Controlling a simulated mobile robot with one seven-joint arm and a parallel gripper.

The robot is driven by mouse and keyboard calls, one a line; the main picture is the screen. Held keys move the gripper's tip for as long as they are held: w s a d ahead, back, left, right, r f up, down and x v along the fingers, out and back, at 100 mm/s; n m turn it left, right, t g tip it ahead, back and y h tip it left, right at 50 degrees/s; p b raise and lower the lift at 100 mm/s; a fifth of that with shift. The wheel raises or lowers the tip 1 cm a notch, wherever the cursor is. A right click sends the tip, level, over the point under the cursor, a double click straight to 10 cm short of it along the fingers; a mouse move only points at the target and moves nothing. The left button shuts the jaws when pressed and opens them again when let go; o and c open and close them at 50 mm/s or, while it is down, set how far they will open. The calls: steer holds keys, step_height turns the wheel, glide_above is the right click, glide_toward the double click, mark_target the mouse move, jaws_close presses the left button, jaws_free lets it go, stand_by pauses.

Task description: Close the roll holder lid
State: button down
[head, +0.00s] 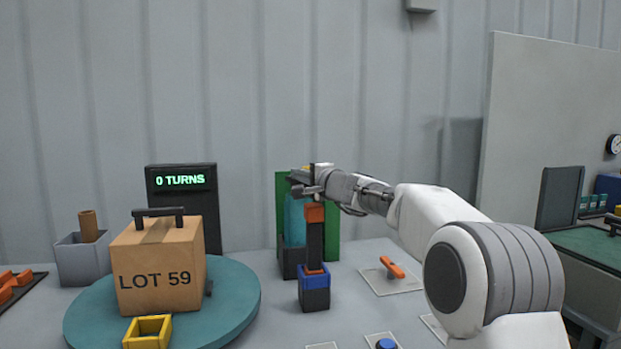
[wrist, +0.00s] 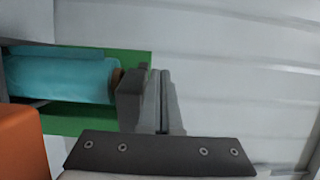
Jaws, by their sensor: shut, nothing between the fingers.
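The roll holder shows in the head view as a teal roll (head: 294,220) upright in a dark base (head: 290,262), in front of a green panel (head: 333,220). The wrist view shows the teal roll (wrist: 65,78) lying sideways in the picture, with the green panel (wrist: 90,122) behind it. My gripper (head: 297,184) is shut and empty at the top end of the roll. In the wrist view the shut fingers (wrist: 161,85) are just beyond the roll's brown-cored end. I cannot clearly make out the lid or its angle; my gripper covers the holder's top.
A dark post with an orange top (head: 314,213) stands on a blue-and-black block (head: 314,288) in front of the holder. A LOT 59 carton (head: 160,262) sits on a teal turntable (head: 235,318) at left. An orange handle (head: 392,267) lies right.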

steer(key=shift+w+a, duration=0.55)
steer(key=shift+a, duration=0.2)
steer(key=shift+s+d, duration=0.1)
stand_by(1.0)
